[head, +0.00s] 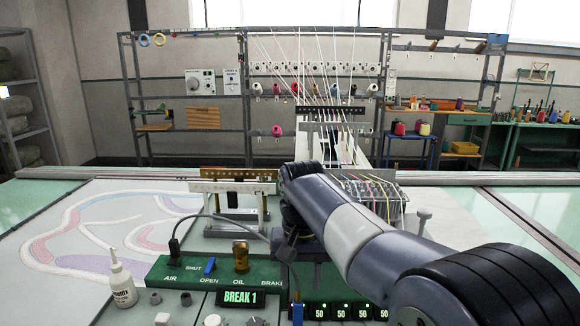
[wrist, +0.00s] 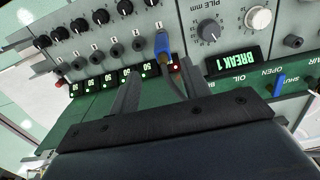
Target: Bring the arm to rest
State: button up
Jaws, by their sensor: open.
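My arm (head: 375,235) reaches in from the lower right, and its wrist bends down over the control panel. My gripper (head: 288,245) is above the panel, partly hidden by the arm. In the wrist view my gripper (wrist: 160,82) has its two grey fingers apart with nothing clasped between them. Beyond the fingertips a blue plug (wrist: 162,44) sits at the panel beside the lit displays, and its grey cable runs back between the fingers in the picture. I cannot tell whether the cable touches a finger. The blue plug also shows in the head view (head: 297,312).
The green panel has a BREAK 1 display (head: 240,298), a blue valve lever (head: 210,266) and a brass oil fitting (head: 241,256). A white bottle (head: 122,286) stands to its left. Behind are a white-topped bracket (head: 232,187) and threaded yarn guides (head: 370,195). Tufted fabric (head: 100,225) lies left.

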aim_at(300, 302)
notch_tip(300, 302, down, 10)
jog(key=shift+r, duration=0.25)
dwell(0.3)
